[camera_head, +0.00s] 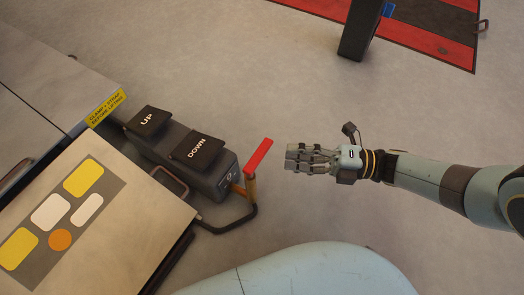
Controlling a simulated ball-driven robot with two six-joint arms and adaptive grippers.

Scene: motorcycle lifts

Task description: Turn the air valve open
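The air valve has a flat red handle (258,157) on a brass-coloured body (250,187). It sits at the right end of the dark pedal unit (183,152), with a black hose (236,223) curving below. The handle slants up to the right. My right gripper (291,158) comes in from the right, its fingertips pointing left toward the handle. A small gap shows between them in the picture, and the gripper holds nothing visible. Its fingers lie close together from this angle, so its opening is unclear. My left gripper is out of view.
The pedal unit carries UP (146,121) and DOWN (197,151) pedals. A metal cabinet (130,170) with coloured labels fills the lower left. A dark post (359,32) and a red-and-black platform (428,42) stand at the top. Bare grey floor surrounds my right gripper.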

